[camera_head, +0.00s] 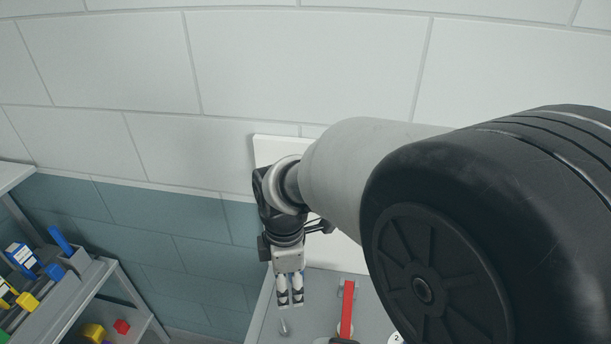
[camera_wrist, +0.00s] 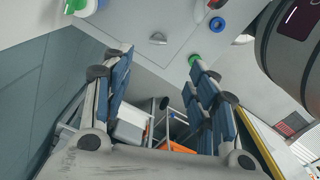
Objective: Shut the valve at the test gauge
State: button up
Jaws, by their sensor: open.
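My gripper (camera_head: 290,298) points down over a grey surface (camera_head: 262,322) in the head view, its fingers a short way apart. In the wrist view its blue-padded fingers (camera_wrist: 162,80) are spread with nothing between them. A red bar-shaped handle (camera_head: 347,310) stands to the right of my gripper, apart from it. A small metallic part (camera_head: 284,328) shows just below the fingertips; I cannot tell whether they touch. I cannot make out a gauge face, or which part is the valve at the test gauge. My arm hides much of the right side.
A round tag marked 2 (camera_head: 396,338) lies at the bottom edge. A shelf rack (camera_head: 88,290) with blue and yellow items stands at left. The wrist view shows a blue ring (camera_wrist: 217,24), a green ring (camera_wrist: 195,58) and a grey half-round part (camera_wrist: 158,38) on a pale panel.

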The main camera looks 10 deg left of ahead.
aim_at(284, 324)
jog(key=shift+n, duration=0.7)
jog(key=f+b, duration=0.1)
jog(key=f, duration=0.5)
jog(key=a+f+b, duration=0.1)
jog(key=f+b, duration=0.1)
jog(key=f, duration=0.4)
jog(key=f+b, duration=0.1)
jog(key=f, duration=0.5)
jog(key=shift+a+f, duration=0.35)
jog(key=shift+a, duration=0.05)
jog(key=shift+c, duration=0.5)
grip_shut()
jog(key=shift+w, duration=0.1)
